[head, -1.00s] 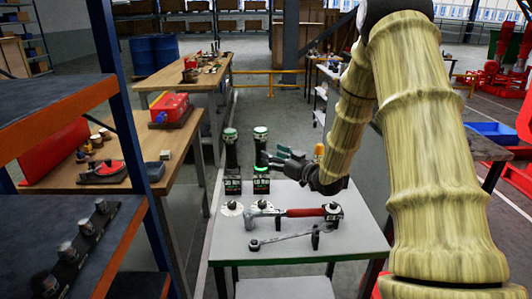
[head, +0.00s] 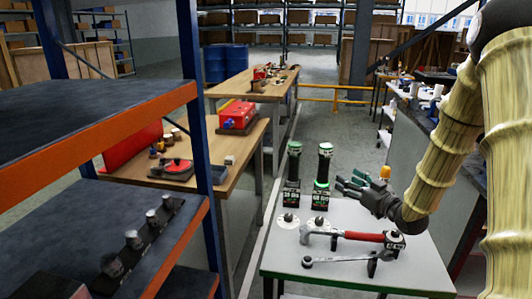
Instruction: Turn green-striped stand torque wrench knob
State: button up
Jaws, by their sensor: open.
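Two black torque wrenches stand upright at the back left of a grey-white table (head: 385,262). The right one (head: 324,160) has a pale green top and a bright green band low down, above a dark base with a label. The left one (head: 293,162) has a similar top, and I see no bright band on it. Which part is the knob is too small to tell. My gripper (head: 347,184) is open and empty, its dark fingers pointing left. It is just right of the green-banded wrench, apart from it in the picture.
A red-handled hammer (head: 355,236) and a spanner (head: 345,259) lie on supports at the table's front. Two pale round discs (head: 288,221) lie behind them. An orange-capped item (head: 385,172) is behind my gripper. A blue-orange shelf (head: 100,110) fills the left.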

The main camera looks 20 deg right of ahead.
aim_at(395, 234)
jog(key=k, duration=1)
